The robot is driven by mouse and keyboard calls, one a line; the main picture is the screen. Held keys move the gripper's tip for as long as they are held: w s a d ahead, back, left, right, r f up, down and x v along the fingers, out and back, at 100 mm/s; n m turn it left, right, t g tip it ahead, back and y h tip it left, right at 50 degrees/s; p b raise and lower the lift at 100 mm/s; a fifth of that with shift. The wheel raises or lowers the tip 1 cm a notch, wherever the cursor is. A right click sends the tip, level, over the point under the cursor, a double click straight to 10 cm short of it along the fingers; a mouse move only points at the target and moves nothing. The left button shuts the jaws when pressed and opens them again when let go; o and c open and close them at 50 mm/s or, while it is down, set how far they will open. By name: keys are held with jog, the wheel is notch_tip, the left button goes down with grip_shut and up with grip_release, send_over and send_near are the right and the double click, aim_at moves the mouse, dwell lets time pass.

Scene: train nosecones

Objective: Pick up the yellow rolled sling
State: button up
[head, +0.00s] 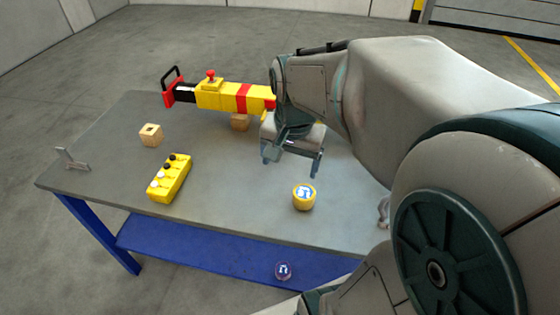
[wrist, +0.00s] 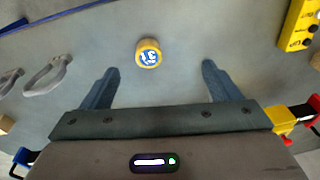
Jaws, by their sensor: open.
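The yellow rolled sling (head: 304,198) is a small yellow roll with a blue and white mark on top. It sits on the grey table (head: 240,215) near the front edge in the head view. My gripper (head: 291,165) is open and empty above the table, behind the sling in the head view. In the wrist view the sling (wrist: 149,53) lies ahead of my gripper (wrist: 155,75), between the lines of the two fingers and a little nearer the left one. The fingers do not touch it.
A yellow control box with knobs (head: 170,179) lies to the left. A yellow and red tool (head: 225,95) lies along the back near wooden blocks (head: 151,135). A grey metal piece (head: 72,158) is at the left edge. A round item (head: 283,271) is on the blue lower shelf (head: 210,262).

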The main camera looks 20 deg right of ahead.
aim_at(304, 192)
jog(key=w+d+f+m+b, duration=0.1)
jog(key=w+d+f+m, duration=0.1)
jog(key=f, duration=0.3)
jog(key=w+d+f+m+g+b, duration=0.1)
jog(key=d+f+m+b, duration=0.1)
jog(key=f, duration=0.3)
jog(key=w+d+f+m+b, duration=0.1)
jog(key=w+d+f+m, duration=0.1)
jog(key=f, duration=0.3)
jog(key=shift+w+d+f+m+g, duration=0.3)
jog(key=shift+f+m, duration=0.1)
jog(key=shift+m, duration=0.5)
jog(key=shift+d+f, duration=0.2)
jog(key=shift+f, duration=1.15)
jog(key=shift+d+f, duration=0.15)
jog(key=shift+f, duration=1.15)
jog(key=c, duration=1.2)
